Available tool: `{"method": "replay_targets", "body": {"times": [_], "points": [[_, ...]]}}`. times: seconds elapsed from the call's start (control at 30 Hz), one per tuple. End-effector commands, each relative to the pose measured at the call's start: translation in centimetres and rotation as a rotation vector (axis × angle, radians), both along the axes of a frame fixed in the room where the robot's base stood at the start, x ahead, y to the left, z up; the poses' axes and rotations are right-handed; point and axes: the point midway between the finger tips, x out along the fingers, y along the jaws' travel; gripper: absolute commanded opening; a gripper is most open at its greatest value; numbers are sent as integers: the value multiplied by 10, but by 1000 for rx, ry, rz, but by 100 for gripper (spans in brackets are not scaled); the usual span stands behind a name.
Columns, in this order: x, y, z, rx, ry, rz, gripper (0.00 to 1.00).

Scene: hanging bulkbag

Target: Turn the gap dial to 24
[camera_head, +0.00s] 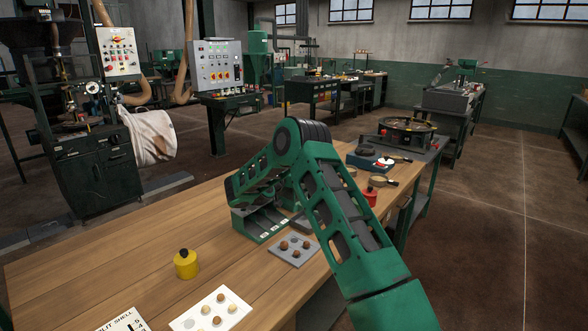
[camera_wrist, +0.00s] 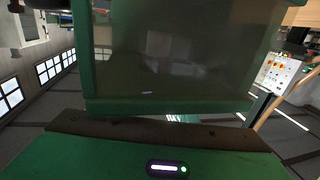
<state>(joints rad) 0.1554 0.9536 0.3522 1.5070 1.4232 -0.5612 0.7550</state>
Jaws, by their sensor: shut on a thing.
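A round white-faced dial (camera_head: 93,87) shows on the dark green machine at the left in the head view. It is too small to read, and I cannot tell whether it is the gap dial. My green arm reaches over the wooden bench and bends back at its elbow. My gripper's jaws and whatever they hold do not show in either view. The wrist view is mostly filled by close green and dark grey surfaces. A lit strip with a green dot shows at its bottom.
The wooden bench (camera_head: 110,245) carries a yellow container (camera_head: 186,264), a white card with samples (camera_head: 210,310), a grey sample tray (camera_head: 294,250) and a printed card (camera_head: 122,320). A grey control panel (camera_head: 216,66) stands behind.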

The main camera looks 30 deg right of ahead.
Motion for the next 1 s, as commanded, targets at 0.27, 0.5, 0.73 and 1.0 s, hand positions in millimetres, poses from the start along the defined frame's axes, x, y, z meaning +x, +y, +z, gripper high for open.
{"method": "replay_targets", "body": {"times": [0.27, 0.5, 0.73, 1.0], "points": [[1, 2, 0, 2, -3, 2, 2], [1, 1, 0, 1, -2, 2, 43], [0, 1, 0, 1, -1, 0, 43], [-13, 25, 0, -2, 3, 4, 43]]}}
